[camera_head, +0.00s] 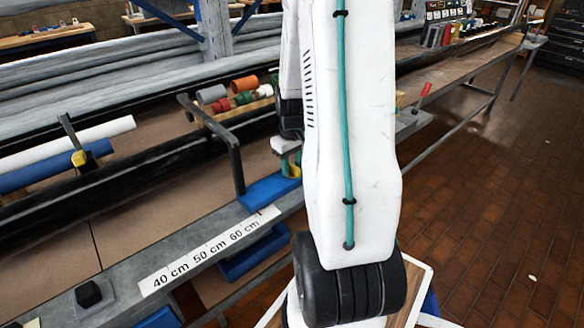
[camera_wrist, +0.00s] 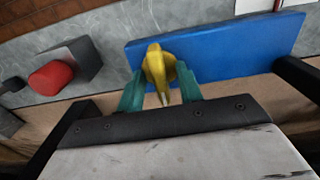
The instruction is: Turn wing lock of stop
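The yellow wing lock (camera_wrist: 158,66) sits on the blue stop (camera_wrist: 225,48) in the wrist view. Its narrow wing points toward the wrist camera. The teal fingers of my gripper (camera_wrist: 161,88) stand on either side of it; they look open, with small gaps beside the wing, though contact near the tips is hard to judge. In the head view the blue stop (camera_head: 262,194) lies on the rail by the 60 cm mark, and a bit of yellow (camera_head: 295,171) shows beside my arm. My arm hides most of the gripper there.
A scale strip (camera_head: 208,251) runs along the grey rail. In the wrist view a red knob (camera_wrist: 53,77) on a grey block stands left of the stop. A dark bracket (camera_head: 235,165) rises just behind the stop. Coloured rolls (camera_head: 240,92) lie farther back.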

